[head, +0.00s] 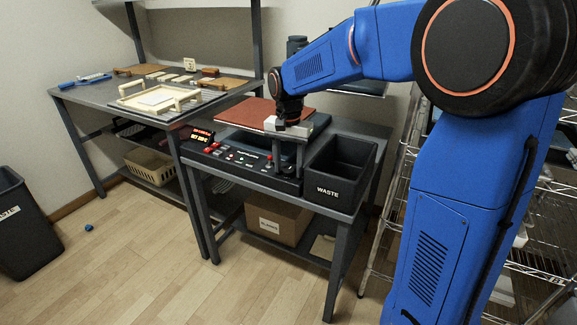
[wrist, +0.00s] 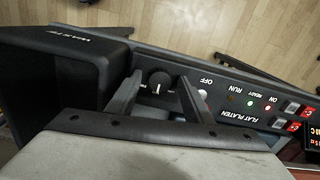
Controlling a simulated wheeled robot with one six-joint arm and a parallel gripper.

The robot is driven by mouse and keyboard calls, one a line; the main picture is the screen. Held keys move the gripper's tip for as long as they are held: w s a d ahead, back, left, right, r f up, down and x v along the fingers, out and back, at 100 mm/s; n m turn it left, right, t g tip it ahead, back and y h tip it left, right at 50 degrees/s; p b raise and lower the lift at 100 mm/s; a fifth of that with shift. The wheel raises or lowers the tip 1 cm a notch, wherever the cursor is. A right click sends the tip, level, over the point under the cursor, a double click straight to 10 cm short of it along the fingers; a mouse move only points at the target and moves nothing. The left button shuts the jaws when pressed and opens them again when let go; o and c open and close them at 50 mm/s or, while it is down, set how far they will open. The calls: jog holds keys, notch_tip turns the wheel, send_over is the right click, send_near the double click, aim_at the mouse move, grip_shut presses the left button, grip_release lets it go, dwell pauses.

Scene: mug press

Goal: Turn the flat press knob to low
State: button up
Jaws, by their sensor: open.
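The flat press (head: 240,158) stands on a dark grey bench, with a black control panel along its front. The black round knob (wrist: 159,84) sits on that panel in the wrist view, and its white pointer line points toward the bottom of the picture. My gripper (wrist: 160,92) is open, with one finger on each side of the knob and a visible gap to each. In the head view my gripper (head: 285,154) points down over the right end of the panel, and I cannot make out the knob clearly there. The knob's scale marks are too small to read.
A black WASTE bin (head: 340,172) stands right of the press, close to my gripper; it also shows in the wrist view (wrist: 60,72). Switches and lit lamps (wrist: 258,104) line the panel. A red-brown pad (head: 262,113) lies on top. Floor in front is mostly clear.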

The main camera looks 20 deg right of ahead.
jog(key=c, duration=1.1)
jog(key=shift+o, duration=0.2)
jog(key=shift+n, duration=0.4)
jog(key=n, duration=0.4)
jog(key=shift+n, duration=2.6)
jog(key=o, duration=1.1)
jog(key=shift+c, duration=0.2)
